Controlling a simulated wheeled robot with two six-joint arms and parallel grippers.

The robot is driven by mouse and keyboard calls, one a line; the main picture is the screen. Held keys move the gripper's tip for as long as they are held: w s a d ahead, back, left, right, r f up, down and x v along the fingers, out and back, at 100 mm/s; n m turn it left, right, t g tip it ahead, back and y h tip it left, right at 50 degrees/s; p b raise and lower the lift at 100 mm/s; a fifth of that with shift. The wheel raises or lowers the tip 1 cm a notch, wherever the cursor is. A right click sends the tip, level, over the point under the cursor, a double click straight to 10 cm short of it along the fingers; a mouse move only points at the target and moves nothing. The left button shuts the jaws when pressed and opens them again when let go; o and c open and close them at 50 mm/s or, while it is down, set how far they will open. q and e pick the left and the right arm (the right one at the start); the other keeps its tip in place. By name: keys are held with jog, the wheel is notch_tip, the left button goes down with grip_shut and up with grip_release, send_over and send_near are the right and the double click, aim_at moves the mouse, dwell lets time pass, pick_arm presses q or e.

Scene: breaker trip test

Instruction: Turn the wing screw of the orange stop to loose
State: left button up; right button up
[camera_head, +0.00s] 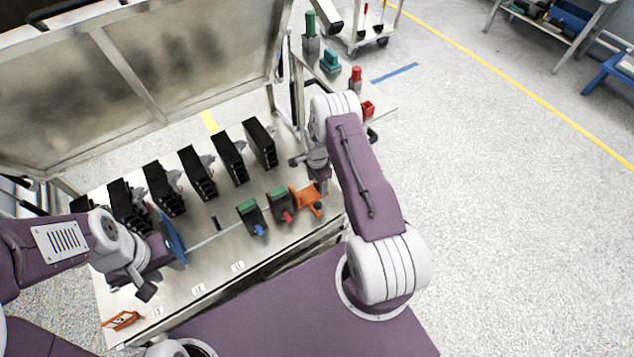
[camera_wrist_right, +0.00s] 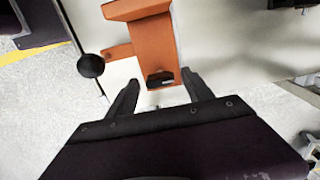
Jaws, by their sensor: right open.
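The orange stop (camera_head: 305,203) is at the right end of the metal bench, beside a green-topped black block. In the right wrist view the stop (camera_wrist_right: 153,45) fills the top middle. A small black piece (camera_wrist_right: 160,79), perhaps its wing screw, is at its near end. A black round knob (camera_wrist_right: 91,65) is beside an orange side tab. My right gripper (camera_wrist_right: 160,84) is open, its fingertips either side of the black piece in this view; I cannot tell the depth between them. In the head view the right gripper (camera_head: 321,188) is just above the stop. My left gripper (camera_head: 160,262) is over the bench's left part; its fingers are unclear.
A row of black breakers (camera_head: 198,172) stands along the bench (camera_head: 225,275). Two green-topped blocks (camera_head: 250,215) are left of the stop. A blue plate (camera_head: 173,238) is close to my left gripper. An orange item (camera_head: 121,320) lies at the front left. A raised panel stands behind.

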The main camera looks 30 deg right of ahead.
grip_shut()
